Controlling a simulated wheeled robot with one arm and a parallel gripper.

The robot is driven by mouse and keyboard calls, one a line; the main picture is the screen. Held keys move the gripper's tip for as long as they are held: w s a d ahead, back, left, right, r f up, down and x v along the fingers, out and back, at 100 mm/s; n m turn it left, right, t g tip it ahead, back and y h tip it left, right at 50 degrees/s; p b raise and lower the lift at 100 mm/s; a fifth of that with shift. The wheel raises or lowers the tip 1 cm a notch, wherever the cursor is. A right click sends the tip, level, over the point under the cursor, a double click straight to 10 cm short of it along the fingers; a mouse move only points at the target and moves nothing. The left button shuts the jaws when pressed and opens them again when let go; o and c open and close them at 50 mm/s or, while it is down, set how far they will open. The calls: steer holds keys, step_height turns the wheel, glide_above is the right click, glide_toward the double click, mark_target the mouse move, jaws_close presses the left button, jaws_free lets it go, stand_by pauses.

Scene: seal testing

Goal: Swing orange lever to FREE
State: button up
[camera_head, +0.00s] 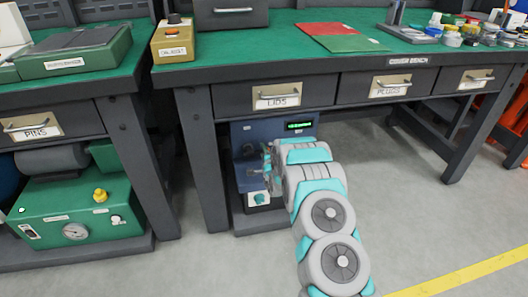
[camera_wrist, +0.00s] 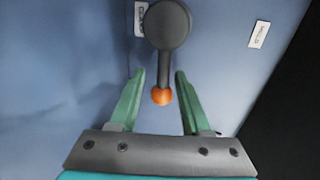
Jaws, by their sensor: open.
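The lever (camera_wrist: 167,40) is a dark grey round hub with a short arm that ends in an orange ball tip (camera_wrist: 161,96). It is mounted on a blue panel (camera_wrist: 70,60). In the wrist view, my gripper (camera_wrist: 159,72) is open, with one green finger on each side of the lever's tip and visible gaps to both. In the head view, my gripper (camera_head: 266,163) is at the front of the blue test unit (camera_head: 243,130) under the bench. My arm hides part of the unit there, and the lever is not clearly seen.
Two small white labels, left (camera_wrist: 141,18) and right (camera_wrist: 258,34), are on the panel; their text is hard to read. The bench drawers (camera_head: 275,97) hang just above my arm. Floor to the right is clear.

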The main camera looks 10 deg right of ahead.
steer(key=s, duration=0.2)
steer(key=s+r, duration=0.1)
steer(key=s, duration=0.4)
steer(key=shift+s+d+r, duration=0.15)
steer(key=shift+r, duration=0.15)
